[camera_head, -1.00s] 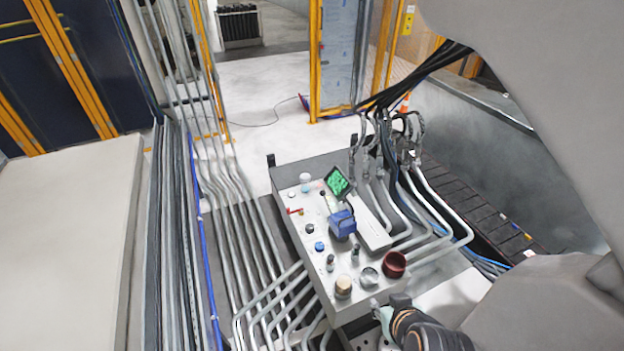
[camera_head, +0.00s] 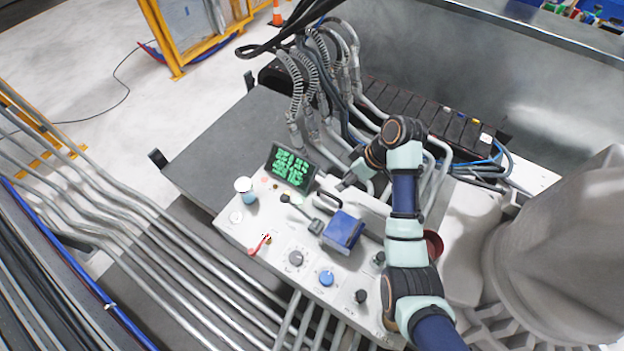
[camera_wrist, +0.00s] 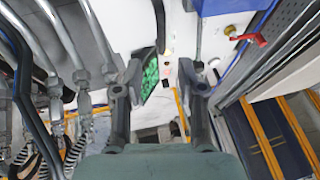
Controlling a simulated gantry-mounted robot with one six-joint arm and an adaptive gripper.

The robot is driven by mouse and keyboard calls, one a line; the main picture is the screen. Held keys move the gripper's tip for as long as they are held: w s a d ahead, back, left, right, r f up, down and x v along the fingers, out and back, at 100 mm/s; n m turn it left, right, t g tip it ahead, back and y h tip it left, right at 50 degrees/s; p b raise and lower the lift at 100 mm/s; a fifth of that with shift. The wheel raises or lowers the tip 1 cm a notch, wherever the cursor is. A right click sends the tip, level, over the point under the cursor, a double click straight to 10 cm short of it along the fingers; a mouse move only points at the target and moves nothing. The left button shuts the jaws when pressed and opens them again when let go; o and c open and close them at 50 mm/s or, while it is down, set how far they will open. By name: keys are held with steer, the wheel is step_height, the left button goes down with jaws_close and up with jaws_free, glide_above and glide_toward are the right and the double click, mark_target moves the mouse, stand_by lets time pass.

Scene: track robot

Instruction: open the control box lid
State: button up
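The control box (camera_head: 262,232) has a pale top panel crowded with knobs and a green-lit display (camera_head: 290,167). A dark handle (camera_head: 330,200) lies on the panel below the display, beside a blue box (camera_head: 343,232). I cannot tell for sure which part is the lid. My gripper (camera_head: 346,184) is over the panel, between the display and my arm, close to the dark handle; contact cannot be told. In the wrist view my gripper (camera_wrist: 163,72) has its fingers apart with nothing clearly between them. The display (camera_wrist: 150,76) shows past the left finger.
A red lever (camera_head: 260,244), a blue knob (camera_head: 326,278) and a white-and-blue button (camera_head: 245,190) stand up from the panel. Curved hoses and pipes (camera_head: 318,110) crowd behind it. Metal pipes (camera_head: 150,235) run along the left. Pale open floor (camera_head: 120,95) lies at upper left.

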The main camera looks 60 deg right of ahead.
mark_target(329, 194)
steer(key=b+x, duration=0.2)
steer(key=x, duration=0.6)
steer(key=shift+a+r, duration=0.1)
jaws_close()
